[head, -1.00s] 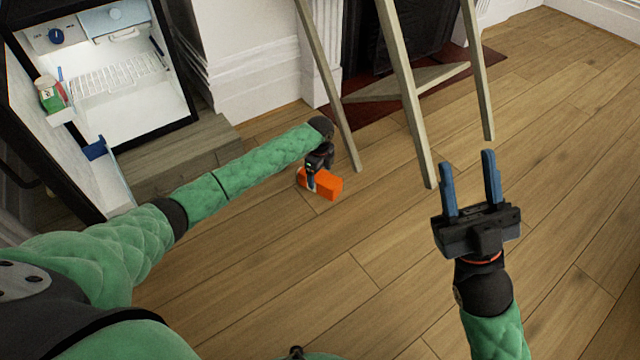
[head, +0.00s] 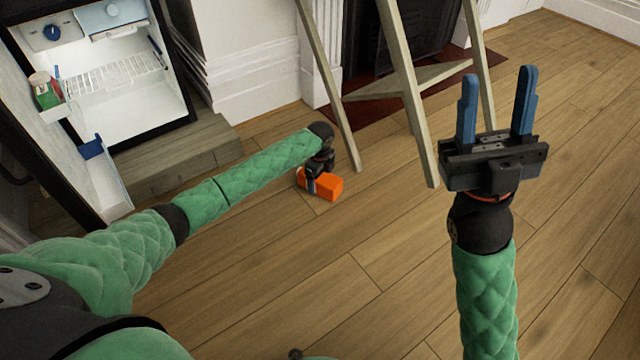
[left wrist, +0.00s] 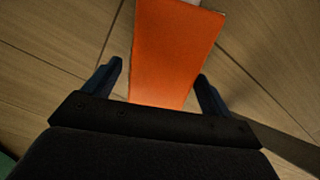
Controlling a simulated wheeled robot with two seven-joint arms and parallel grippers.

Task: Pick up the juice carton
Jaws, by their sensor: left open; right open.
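The orange juice carton (head: 328,187) lies on the wooden floor near the foot of a wooden easel-like stand. It also shows in the left wrist view (left wrist: 174,50), where it runs between the two fingers. My left gripper (head: 311,185) is down at the carton and partly hides its left end. In the left wrist view my left gripper (left wrist: 158,82) is open, with a finger on either side of the carton. A gap shows at the left finger; the right finger is very close to the carton's edge. My right gripper (head: 497,105) is open and empty, raised at the right.
An open fridge (head: 130,100) stands at the upper left, with a green and red container (head: 47,92) in its door. The stand's wooden legs (head: 408,95) rise just behind and right of the carton. The floor (head: 330,280) in front is clear.

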